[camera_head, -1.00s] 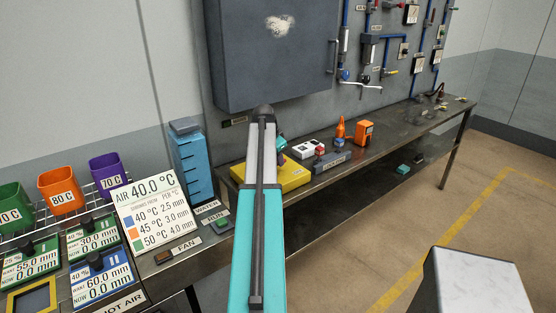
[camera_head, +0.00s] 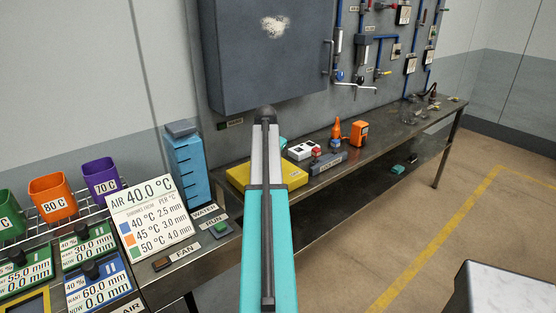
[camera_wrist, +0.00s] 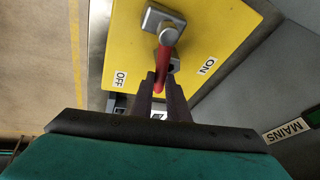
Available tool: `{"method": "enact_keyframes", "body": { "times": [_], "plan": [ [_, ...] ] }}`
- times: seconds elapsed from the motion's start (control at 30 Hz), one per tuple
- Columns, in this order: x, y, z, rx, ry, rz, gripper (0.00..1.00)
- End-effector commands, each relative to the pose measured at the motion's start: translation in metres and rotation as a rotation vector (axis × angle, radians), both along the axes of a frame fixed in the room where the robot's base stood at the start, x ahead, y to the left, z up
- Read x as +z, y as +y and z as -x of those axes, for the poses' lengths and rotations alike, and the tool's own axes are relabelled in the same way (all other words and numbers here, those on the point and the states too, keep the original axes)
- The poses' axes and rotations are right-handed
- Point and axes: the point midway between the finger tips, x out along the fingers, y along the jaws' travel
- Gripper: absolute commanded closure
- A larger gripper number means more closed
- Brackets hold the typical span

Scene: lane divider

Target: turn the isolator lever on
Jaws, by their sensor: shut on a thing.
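The yellow isolator box (camera_wrist: 125,60) fills the upper middle of the wrist view. Its lever has a grey hub (camera_wrist: 160,18) and a red handle (camera_wrist: 162,68). The handle points down in the picture, between the OFF label (camera_wrist: 119,79) at left and the ON label (camera_wrist: 208,66) at right. My gripper (camera_wrist: 162,82) is shut on the red handle, with the fingers on either side of its lower end. In the head view the yellow box (camera_head: 236,174) lies on the bench, and my arm hides its middle, the lever and my gripper.
A MAINS label (camera_wrist: 287,131) is on the grey panel beside the box. On the bench (camera_head: 395,132) stand a white socket block (camera_head: 303,151), an orange device (camera_head: 358,133) and a blue stack (camera_head: 189,165). A grey cabinet (camera_head: 265,60) hangs above. A pale-topped block (camera_head: 500,288) is at lower right.

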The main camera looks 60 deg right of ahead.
Motion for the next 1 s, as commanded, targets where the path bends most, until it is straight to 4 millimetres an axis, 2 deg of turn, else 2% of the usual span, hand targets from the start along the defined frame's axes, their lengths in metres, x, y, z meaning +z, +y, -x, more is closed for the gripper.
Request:
{"method": "enact_keyframes", "body": {
  "times": [0.3,0.33,0.43,0.77,1.0],
  "plan": [
    [0.002,0.003,-0.007,0.013,0.002,0.007,1.00],
    [0.002,0.003,-0.007,0.014,0.002,0.008,0.82],
    [0.001,0.005,-0.009,0.016,0.002,0.007,0.67],
    [0.001,0.008,-0.012,0.020,0.001,0.004,0.67],
    [0.010,0.013,-0.012,0.021,0.002,0.004,0.67]
  ]
}}
